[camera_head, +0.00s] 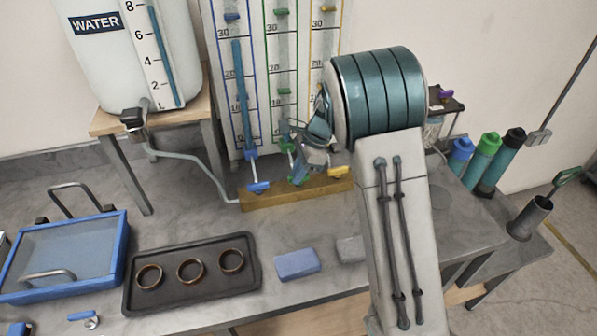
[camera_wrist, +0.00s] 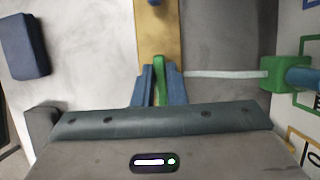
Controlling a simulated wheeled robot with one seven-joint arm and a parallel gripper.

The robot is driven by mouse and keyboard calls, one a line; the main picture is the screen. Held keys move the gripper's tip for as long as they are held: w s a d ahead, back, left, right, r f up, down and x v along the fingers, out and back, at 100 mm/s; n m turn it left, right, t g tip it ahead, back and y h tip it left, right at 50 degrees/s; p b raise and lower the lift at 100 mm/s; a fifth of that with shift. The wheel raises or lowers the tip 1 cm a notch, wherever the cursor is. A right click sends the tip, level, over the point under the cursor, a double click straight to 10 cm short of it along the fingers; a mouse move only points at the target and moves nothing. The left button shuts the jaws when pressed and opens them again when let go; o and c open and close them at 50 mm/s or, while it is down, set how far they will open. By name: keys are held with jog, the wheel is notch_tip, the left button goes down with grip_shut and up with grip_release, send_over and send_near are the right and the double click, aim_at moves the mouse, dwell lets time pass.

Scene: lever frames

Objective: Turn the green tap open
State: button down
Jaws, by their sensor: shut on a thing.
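The green tap's lever end (camera_wrist: 160,68) stands between my gripper's two blue fingers (camera_wrist: 159,84) in the wrist view, and the fingers are shut on it. A pale rod runs right from the lever to a green block (camera_wrist: 283,73). In the head view my gripper (camera_head: 299,176) is at the foot of the middle, green-framed gauge (camera_head: 284,60), and my gripper and wrist hide most of the green tap there.
The blue tap (camera_head: 259,187) is left of my gripper and the yellow tap (camera_head: 338,171) is right of it, both close. A wooden block (camera_head: 290,193) lies below. A dark tray with rings (camera_head: 192,295) and a blue sponge-like block (camera_head: 297,264) lie in front.

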jog(key=shift+n, duration=0.3)
jog(key=n+g+p, duration=0.1)
jog(key=n, duration=0.2)
jog(key=shift+g+h, duration=0.3)
jog(key=n+h, duration=0.1)
jog(key=n, duration=0.2)
jog(key=n+g+p, duration=0.1)
jog(key=n, duration=0.1)
jog(key=shift+n+h, duration=0.4)
jog(key=n, duration=0.2)
jog(key=n+h, duration=0.1)
jog(key=n, duration=0.1)
jog(key=shift+n+g+h, duration=0.3)
jog(key=shift+d+n+h, duration=0.1)
jog(key=shift+n+h, duration=0.7)
jog(key=shift+n, duration=1.1)
jog(key=c, duration=1.5)
grip_release()
jog(key=shift+o, duration=0.2)
